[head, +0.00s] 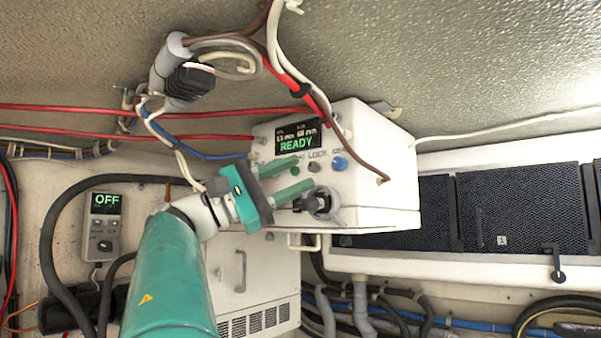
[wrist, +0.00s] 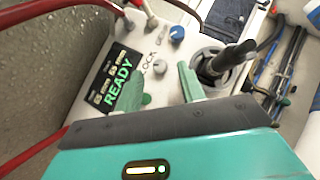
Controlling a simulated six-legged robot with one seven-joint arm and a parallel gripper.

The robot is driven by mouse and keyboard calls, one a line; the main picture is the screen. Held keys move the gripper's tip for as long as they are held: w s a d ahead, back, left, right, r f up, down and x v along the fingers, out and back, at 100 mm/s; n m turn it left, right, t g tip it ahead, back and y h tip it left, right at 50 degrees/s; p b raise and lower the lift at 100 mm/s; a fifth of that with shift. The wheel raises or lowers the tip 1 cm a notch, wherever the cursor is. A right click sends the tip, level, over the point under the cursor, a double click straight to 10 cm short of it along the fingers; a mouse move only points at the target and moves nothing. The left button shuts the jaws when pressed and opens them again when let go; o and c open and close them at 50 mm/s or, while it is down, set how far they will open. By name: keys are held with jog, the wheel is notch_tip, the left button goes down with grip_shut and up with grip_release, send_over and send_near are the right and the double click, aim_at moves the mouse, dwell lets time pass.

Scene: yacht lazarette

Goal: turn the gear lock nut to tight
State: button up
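The white control box (head: 370,190) carries a display reading READY and a printed word LOCK. Low on its front is a grey ring-shaped collar with a lug (head: 337,212), around a black lever (head: 318,203); it looks like the gear lock nut. In the wrist view the dark round collar (wrist: 205,62) and black lever (wrist: 237,55) lie right of my fingers. My gripper (head: 305,171) is open and empty, its green fingers pointing at the box front. The lower finger is just above and left of the lever; I cannot tell whether they touch. No tight marking is readable.
Red and brown cables (head: 300,88) cross above and in front of the box. A wall unit (head: 104,222) at left reads OFF. Dark vented panels (head: 520,210) are at right; hoses (head: 370,318) run below.

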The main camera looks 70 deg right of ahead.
jog(key=shift+x, duration=1)
grip_shut()
jog(key=m, duration=0.1)
jog(key=m+y, duration=0.1)
jog(key=shift+w+d+r+m+t+y, duration=0.1)
jog(key=shift+w+r+m+t+y, duration=0.1)
jog(key=shift+m+t+y, duration=0.15)
jog(key=shift+r+m+t+y, duration=0.1)
jog(key=shift+m+t+y, duration=0.55)
jog(key=shift+m, duration=0.3)
grip_release()
